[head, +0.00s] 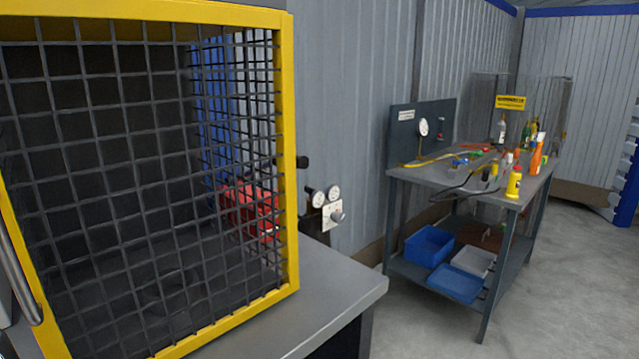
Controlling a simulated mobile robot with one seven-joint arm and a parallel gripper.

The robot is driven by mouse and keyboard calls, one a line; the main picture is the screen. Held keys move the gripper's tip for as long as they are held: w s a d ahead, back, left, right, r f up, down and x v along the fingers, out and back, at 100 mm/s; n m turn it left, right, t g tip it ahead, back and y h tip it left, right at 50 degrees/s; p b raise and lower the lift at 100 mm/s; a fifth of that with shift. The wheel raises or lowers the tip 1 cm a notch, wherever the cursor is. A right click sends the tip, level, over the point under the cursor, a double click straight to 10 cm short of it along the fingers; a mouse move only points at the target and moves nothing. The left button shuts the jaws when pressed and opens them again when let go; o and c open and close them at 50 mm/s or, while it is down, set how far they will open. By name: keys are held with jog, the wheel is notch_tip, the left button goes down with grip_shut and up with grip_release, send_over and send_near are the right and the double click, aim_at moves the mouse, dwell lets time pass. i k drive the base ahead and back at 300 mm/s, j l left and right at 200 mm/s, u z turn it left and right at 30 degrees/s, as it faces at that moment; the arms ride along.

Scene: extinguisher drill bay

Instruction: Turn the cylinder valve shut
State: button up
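No gas cylinder is plainly seen in the head view, and I cannot tell which fitting is the cylinder valve. A small panel with a grey round knob (338,216) stands just right of the yellow-framed cage. Two white dial gauges (326,195) sit above that knob. I cannot tell how far any knob is turned. My gripper is not in view.
The cage (287,120) of black mesh stands on a grey bench (340,283) and fills the left side. Red equipment (250,208) shows through its mesh. A workbench (460,186) with bottles, tools and lower blue trays (430,243) stands right. Floor (570,270) at right is clear.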

aim_at(310, 190)
jog(key=i+l, duration=0.65)
jog(key=l, duration=0.15)
jog(key=i+l+z, duration=0.1)
jog(key=i+l, duration=0.5)
jog(key=l, duration=0.2)
